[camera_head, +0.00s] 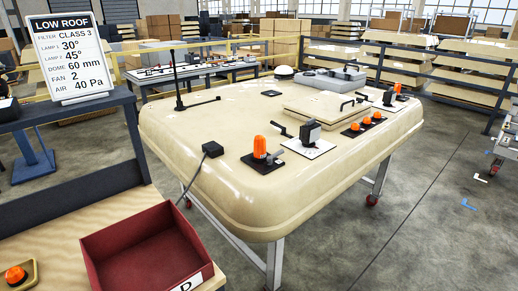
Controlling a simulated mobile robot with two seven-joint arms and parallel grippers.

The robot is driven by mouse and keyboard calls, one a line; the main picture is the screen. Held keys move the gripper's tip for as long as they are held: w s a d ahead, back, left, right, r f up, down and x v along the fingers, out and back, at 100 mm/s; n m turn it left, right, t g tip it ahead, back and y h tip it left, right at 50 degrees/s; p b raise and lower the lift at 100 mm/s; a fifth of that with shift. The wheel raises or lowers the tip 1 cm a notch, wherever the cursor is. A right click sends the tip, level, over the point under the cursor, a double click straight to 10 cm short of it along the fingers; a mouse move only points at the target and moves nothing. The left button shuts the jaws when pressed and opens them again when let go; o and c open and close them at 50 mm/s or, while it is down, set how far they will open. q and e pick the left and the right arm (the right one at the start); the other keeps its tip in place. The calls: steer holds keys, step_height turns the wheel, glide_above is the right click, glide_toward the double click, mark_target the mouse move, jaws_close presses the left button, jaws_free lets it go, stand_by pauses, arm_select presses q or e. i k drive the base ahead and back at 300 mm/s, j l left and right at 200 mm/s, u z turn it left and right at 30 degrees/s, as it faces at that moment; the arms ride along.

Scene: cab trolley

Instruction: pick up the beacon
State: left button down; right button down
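An upright orange beacon-like lamp (260,146) stands on a dark square plate on the cream roof panel (220,195), near its front middle. A grey lever or bracket (275,156) is right beside it. Another orange domed lamp (15,275) sits in a tan holder at the lower left, cut by the picture's edge. One more orange lamp (397,87) is at the far right corner. Which one is called the beacon is not marked. Neither of my grippers is in view.
A red open box (145,250) stands on the wooden bench at front left. A sign (70,65) reads LOW ROOF. A dark block (310,132), a thin upright rod (176,80) and a raised hatch (325,107) stand on the roof.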

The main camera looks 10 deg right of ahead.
mark_target(260, 154)
steer(key=i+l, duration=0.1)
steer(key=l, duration=0.3)
steer(key=i+l, duration=0.1)
steer(key=l, duration=0.35)
steer(key=i+l, duration=0.15)
steer(key=l, duration=0.25)
steer(key=i+l, duration=0.1)
steer(key=l, duration=0.3)
steer(key=i+l, duration=0.1)
steer(key=l, duration=0.35)
steer(key=i+l, duration=0.1)
steer(key=l, duration=0.3)
